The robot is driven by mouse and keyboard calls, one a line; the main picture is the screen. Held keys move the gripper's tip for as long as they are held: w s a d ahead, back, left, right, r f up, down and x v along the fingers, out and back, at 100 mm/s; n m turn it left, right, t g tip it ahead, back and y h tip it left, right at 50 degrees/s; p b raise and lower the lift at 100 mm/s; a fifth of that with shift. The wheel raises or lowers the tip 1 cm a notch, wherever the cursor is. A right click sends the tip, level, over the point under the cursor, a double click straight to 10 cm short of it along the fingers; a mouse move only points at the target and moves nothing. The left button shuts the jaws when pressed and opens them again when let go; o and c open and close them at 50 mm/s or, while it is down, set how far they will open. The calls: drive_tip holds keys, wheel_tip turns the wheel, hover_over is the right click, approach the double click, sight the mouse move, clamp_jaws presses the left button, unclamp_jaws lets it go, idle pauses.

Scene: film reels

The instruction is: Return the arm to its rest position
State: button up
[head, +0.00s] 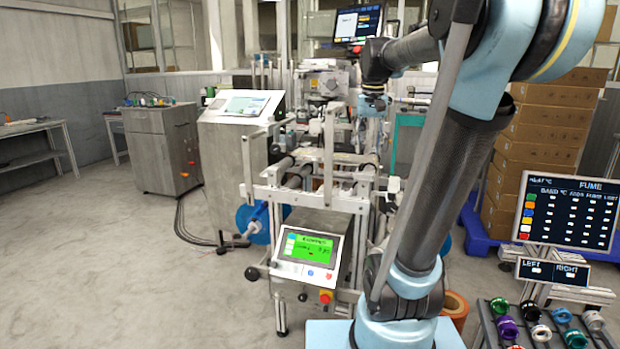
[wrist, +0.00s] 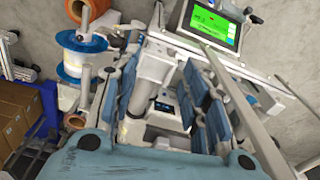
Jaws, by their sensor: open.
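My arm rises from its base at the lower right of the head view, bends high at the elbow and reaches left over the machine. My gripper hangs below the wrist at the arm's far end, small and partly unclear in the head view. In the wrist view my gripper (wrist: 165,92) shows its two blue-padded fingers spread apart, with nothing held between them. Beyond the fingers is part of the machine's frame. The machine (head: 325,190) stands in front of me with a green-screen panel (head: 307,250), which also shows in the wrist view (wrist: 212,20).
A blue spool (head: 262,222) is on the machine's left side. Stacked cardboard boxes (head: 545,130) stand at the right. A status board (head: 566,211) and a rack of coloured reels (head: 535,325) are at the lower right. The floor at left is clear.

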drive_tip(key=s+f+n+t, duration=0.1)
drive_tip(key=s+f+n, duration=0.1)
drive_tip(key=s+f, duration=1.9)
wheel_tip(320, 180, down, 4)
drive_tip(key=shift+s+d+f, duration=0.25)
drive_tip(key=shift+s+d, duration=0.05)
drive_tip(key=shift+d, duration=0.1)
drive_tip(key=shift+w+f, duration=0.2)
drive_tip(key=shift+w, duration=0.2)
